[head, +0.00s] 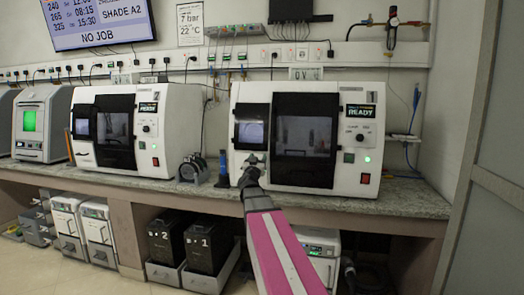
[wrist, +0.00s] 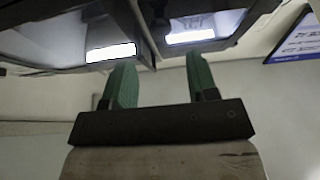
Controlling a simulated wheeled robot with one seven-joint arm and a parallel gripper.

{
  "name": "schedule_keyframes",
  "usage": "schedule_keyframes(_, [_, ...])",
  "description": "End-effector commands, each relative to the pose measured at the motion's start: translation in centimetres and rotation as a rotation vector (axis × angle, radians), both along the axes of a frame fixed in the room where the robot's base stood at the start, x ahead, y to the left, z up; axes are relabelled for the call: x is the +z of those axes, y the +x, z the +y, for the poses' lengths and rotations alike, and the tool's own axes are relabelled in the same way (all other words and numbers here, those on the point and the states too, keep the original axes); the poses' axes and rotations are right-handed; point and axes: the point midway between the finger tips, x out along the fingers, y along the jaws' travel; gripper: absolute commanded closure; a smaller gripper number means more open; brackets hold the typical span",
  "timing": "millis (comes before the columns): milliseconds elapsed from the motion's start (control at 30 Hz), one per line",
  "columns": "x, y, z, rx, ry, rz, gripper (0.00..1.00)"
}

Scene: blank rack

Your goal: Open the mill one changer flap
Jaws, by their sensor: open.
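Two white mills stand on the bench; the right mill (head: 345,160) and the left mill (head: 160,150) both have dark front windows and lit displays. My gripper (head: 249,162) is in front of this flap's lower edge; contact cannot be told. In the wrist view my gripper (wrist: 162,76) has its green fingers spread apart. Dark glossy panels (wrist: 75,42) lie beyond the fingertips, with nothing clearly held between them.
A granite bench (head: 410,202) carries the machines. Small dark holders (head: 193,169) and a blue bottle (head: 223,166) stand between the mills. Black boxes marked 1 and 2 (head: 207,247) sit below the bench.

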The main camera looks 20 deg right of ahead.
Motion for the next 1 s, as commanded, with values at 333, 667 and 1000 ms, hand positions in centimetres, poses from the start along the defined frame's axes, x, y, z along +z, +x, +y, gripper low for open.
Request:
schedule_keyframes(333, [2.3, 5.0, -3.2, 0.001, 0.000, 0.000, 0.47])
schedule_keyframes(667, [3.0, 6.1, -4.1, 0.002, 0.001, 0.001, 0.47])
schedule_keyframes(1000, [3.0, 6.0, -4.0, 0.002, 0.001, 0.001, 1.00])
